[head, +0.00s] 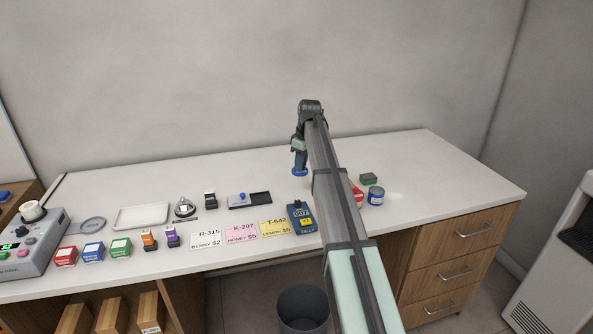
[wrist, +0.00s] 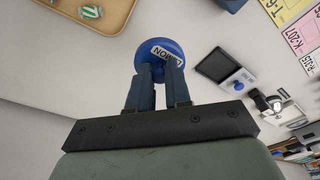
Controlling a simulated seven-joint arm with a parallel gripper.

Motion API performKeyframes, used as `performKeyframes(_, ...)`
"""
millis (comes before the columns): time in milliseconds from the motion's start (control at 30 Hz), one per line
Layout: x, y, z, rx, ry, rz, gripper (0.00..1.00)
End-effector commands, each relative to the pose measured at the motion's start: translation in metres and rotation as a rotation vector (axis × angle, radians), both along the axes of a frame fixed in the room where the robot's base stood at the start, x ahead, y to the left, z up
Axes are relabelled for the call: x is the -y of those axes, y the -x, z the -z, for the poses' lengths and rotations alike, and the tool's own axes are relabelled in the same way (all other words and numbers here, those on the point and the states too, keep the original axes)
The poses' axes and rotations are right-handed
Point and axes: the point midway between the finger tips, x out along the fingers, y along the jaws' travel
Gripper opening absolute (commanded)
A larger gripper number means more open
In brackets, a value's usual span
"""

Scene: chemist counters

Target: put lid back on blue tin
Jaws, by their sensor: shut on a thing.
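My gripper (head: 299,164) is shut on a round blue lid (head: 300,173), held above the counter at the back. The tin is not clear in the wrist view.
A wooden tray (wrist: 124,17) shows in the wrist view. The counter's right end is clear.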

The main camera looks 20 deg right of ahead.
Motion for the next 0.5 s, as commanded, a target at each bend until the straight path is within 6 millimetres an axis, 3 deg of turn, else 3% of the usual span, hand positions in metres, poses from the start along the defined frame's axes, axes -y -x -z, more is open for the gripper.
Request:
performKeyframes(267, 0.095, 0.02, -0.007, 0.007, 0.002, 0.112, 0.0)
performKeyframes(500, 0.182, 0.056, -0.015, 0.018, 0.004, 0.221, 0.0)
